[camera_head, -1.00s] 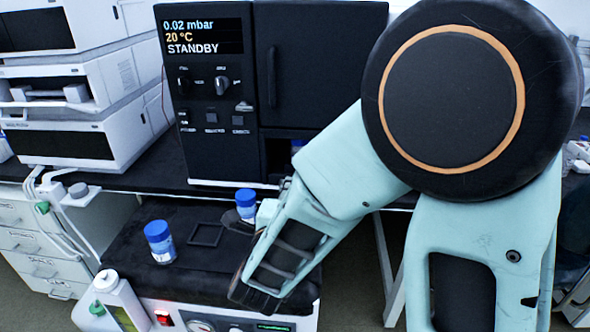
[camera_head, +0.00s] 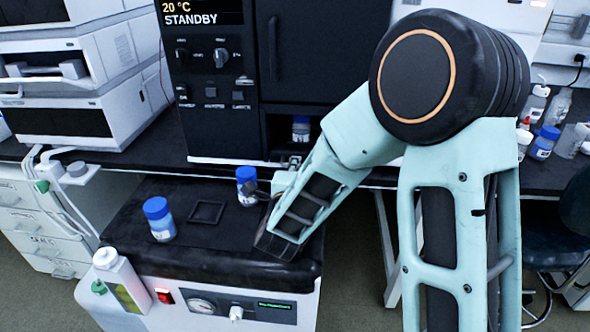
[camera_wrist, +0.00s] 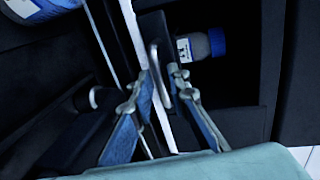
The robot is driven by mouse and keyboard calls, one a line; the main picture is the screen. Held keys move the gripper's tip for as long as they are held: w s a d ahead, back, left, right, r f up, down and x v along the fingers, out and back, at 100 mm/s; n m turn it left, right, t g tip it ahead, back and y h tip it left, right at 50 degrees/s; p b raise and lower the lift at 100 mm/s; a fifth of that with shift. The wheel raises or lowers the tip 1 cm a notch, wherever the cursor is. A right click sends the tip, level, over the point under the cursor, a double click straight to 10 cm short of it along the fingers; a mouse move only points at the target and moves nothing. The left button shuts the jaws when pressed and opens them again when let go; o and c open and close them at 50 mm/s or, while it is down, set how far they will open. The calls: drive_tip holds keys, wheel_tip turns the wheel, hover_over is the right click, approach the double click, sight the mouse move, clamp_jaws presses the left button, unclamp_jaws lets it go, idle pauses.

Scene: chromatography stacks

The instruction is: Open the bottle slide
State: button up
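The bottle slide sits in the low opening of the black instrument (camera_head: 215,85). In the wrist view, a dark front plate with a grey loop handle (camera_wrist: 157,66) stands beside a pale edge strip. A blue-capped bottle (camera_wrist: 199,45) lies sideways in that picture inside the dark compartment; its cap also shows in the head view (camera_head: 301,121). My gripper (camera_wrist: 162,84) is open, with its fingertips on either side of the handle's lower end. I cannot tell whether either finger touches it. In the head view my arm mostly hides the gripper.
Two blue-capped bottles (camera_head: 159,218) (camera_head: 246,186) stand on the black-topped unit (camera_head: 170,255) below the instrument, one close to my gripper. A square frame (camera_head: 206,212) lies between them. White stacked modules (camera_head: 75,90) stand at left. Several bottles stand on the right bench.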

drive_tip(key=shift+w, duration=0.1)
drive_tip(key=shift+c, duration=0.7)
clamp_jaws()
